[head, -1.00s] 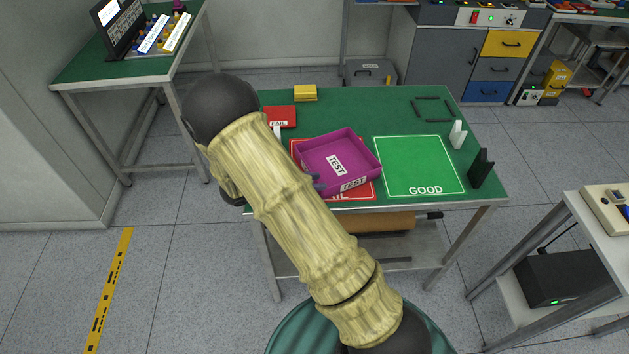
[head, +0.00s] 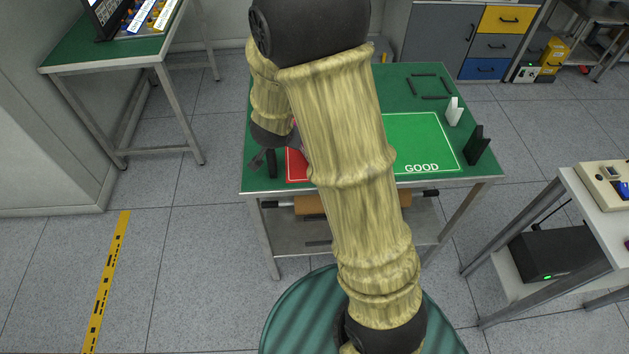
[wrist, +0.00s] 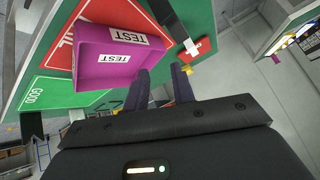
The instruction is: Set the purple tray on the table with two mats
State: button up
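The purple tray (wrist: 105,58), with white TEST labels, lies over the red mat (wrist: 95,15) in the wrist view.
A black stand (head: 477,147) and a white stand (head: 454,111) are at the table's right side. Another green table (head: 100,55) is at upper left. A bench with a black box (head: 550,256) is at right.

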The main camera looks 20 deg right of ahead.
jog(key=s+r+n+g+y, duration=0.1)
jog(key=s+n, duration=0.3)
jog(key=s, duration=0.5)
jog(key=s+d+r+n+g+y, duration=0.1)
jog(key=s+n+g, duration=0.3)
jog(key=s, duration=0.6)
jog(key=shift+s+d+r+y, duration=0.15)
jog(key=shift+r+y, duration=0.25)
jog(key=shift+r, duration=0.35)
jog(key=p+v, duration=0.2)
jog(key=w+p+v, duration=0.1)
jog(key=p+v, duration=0.2)
jog(key=shift+w+r, duration=0.15)
jog(key=shift+r, duration=0.15)
